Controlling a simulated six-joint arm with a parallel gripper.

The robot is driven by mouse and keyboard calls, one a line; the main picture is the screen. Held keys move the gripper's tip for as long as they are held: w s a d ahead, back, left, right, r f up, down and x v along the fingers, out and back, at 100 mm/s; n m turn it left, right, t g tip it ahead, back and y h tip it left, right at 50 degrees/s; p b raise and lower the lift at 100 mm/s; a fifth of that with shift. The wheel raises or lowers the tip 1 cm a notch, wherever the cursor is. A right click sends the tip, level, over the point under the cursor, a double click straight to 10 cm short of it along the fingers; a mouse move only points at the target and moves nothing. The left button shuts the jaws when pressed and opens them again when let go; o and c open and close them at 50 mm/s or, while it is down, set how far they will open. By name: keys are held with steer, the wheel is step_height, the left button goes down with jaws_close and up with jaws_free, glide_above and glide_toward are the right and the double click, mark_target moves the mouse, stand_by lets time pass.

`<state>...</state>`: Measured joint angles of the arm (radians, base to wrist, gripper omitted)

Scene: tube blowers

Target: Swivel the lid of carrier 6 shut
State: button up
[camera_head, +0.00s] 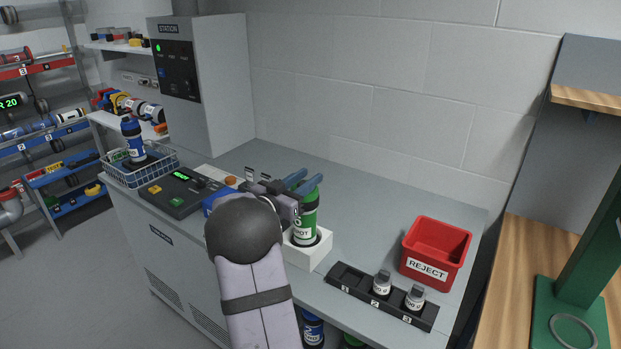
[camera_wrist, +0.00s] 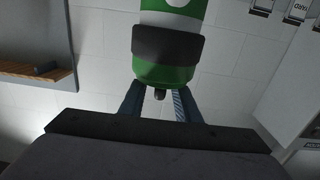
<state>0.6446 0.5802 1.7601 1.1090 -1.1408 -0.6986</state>
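A green carrier (camera_head: 309,213) with a white label stands upright in a white block holder (camera_head: 309,256) on the grey counter. No number 6 is readable on it. My gripper (camera_head: 308,181) is at its upper end, with two blue fingers. Whether the lid is open or shut is hard to tell.
A black rack (camera_head: 355,287) with small grey-topped containers and a red REJECT bin (camera_head: 436,252) stand to the right. A control box (camera_head: 178,192) and a wire basket (camera_head: 139,169) with a blue carrier (camera_head: 133,139) are left. The counter behind my gripper is clear.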

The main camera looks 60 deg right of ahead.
mark_target(298, 184)
steer(key=shift+a+b, duration=0.6)
steer(key=shift+a, duration=2)
steer(key=shift+d, duration=0.1)
